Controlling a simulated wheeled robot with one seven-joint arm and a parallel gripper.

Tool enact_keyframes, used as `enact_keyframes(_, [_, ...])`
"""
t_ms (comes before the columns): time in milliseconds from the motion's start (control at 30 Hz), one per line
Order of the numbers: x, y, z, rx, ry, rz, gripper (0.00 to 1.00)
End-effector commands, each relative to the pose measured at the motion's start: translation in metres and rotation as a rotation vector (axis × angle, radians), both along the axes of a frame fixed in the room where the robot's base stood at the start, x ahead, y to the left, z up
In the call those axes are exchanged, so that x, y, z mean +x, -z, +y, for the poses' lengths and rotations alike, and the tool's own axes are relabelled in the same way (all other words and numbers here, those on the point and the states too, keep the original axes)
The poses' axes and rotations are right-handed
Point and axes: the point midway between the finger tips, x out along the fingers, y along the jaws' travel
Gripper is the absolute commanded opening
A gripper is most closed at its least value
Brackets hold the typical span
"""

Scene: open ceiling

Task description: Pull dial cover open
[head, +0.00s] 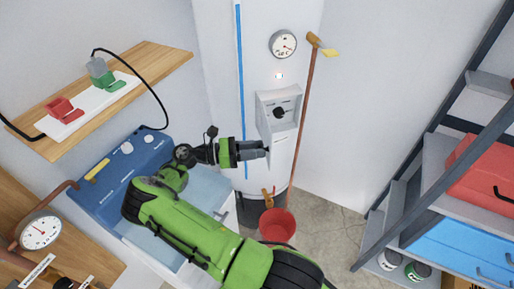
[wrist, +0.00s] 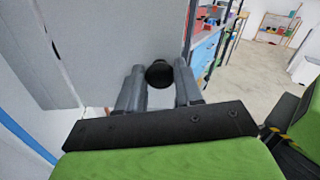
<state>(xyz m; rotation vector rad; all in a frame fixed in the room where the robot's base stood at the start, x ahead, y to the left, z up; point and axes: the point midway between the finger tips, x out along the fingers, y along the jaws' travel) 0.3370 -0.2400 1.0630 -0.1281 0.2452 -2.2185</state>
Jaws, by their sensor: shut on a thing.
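The dial box (head: 264,100) is a pale housing on the white water heater, with a black dial (head: 280,112) showing inside its upper part. The dial cover (head: 283,151) appears as a pale panel below the dial. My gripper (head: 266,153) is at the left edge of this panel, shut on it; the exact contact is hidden. In the wrist view, my gripper's two grey fingers (wrist: 159,88) stand apart with a pale part between them. A round black knob (wrist: 159,73) shows between the fingertips, beside a large pale surface.
A pressure gauge (head: 283,44) sits above the box. A blue-topped unit (head: 120,170) is at left, metal shelving (head: 420,180) at right. Floor is clear between bucket and shelving.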

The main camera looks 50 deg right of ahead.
Motion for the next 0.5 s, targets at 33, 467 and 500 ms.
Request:
enact_keyframes(33, [0.0026, -0.0023, 0.0005, -0.008, 0.003, -0.004, 0.00])
enact_keyframes(467, [0.0064, -0.0013, 0.0038, 0.001, 0.021, -0.003, 0.00])
enact_keyframes(500, [0.0064, -0.0012, 0.0038, 0.001, 0.021, -0.003, 0.00])
